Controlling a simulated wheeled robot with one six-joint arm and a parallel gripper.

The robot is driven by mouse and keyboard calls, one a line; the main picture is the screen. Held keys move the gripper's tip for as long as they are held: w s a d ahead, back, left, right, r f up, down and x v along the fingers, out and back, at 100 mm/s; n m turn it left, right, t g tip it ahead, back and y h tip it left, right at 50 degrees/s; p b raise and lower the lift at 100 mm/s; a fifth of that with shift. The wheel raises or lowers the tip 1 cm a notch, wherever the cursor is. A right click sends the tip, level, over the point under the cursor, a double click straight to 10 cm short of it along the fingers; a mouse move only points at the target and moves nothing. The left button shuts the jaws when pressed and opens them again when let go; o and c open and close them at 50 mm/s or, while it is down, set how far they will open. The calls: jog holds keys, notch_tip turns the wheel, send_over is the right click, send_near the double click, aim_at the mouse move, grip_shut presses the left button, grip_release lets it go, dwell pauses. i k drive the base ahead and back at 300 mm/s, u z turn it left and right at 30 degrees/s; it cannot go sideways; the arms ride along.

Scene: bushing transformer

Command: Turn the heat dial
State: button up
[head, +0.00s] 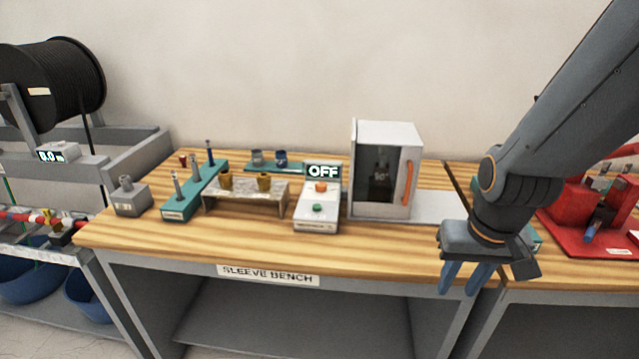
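A white control box (317,226) stands on the bench left of the white oven. It carries an orange knob (320,187), which looks like the heat dial, and a green button (317,208). Its display (323,171) reads OFF. My gripper (457,292) hangs at the bench's front edge, right of the box and well apart from it. Its two blue fingers point down with a gap between them, and nothing shows between them. The knob's exact angle is too small to tell.
The white oven (388,140) has a dark window and an orange handle (408,183). Left of the box are a stone stand with brass cups (245,190), a teal rack (194,192) and a grey block (130,198). The bench front (250,248) is clear. A red fixture (575,212) stands right.

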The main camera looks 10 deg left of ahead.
aim_at(321, 186)
jog(key=z, duration=0.05)
jog(key=k, duration=0.25)
jog(key=u, duration=0.75)
jog(key=i, duration=1)
jog(key=u, duration=0.45)
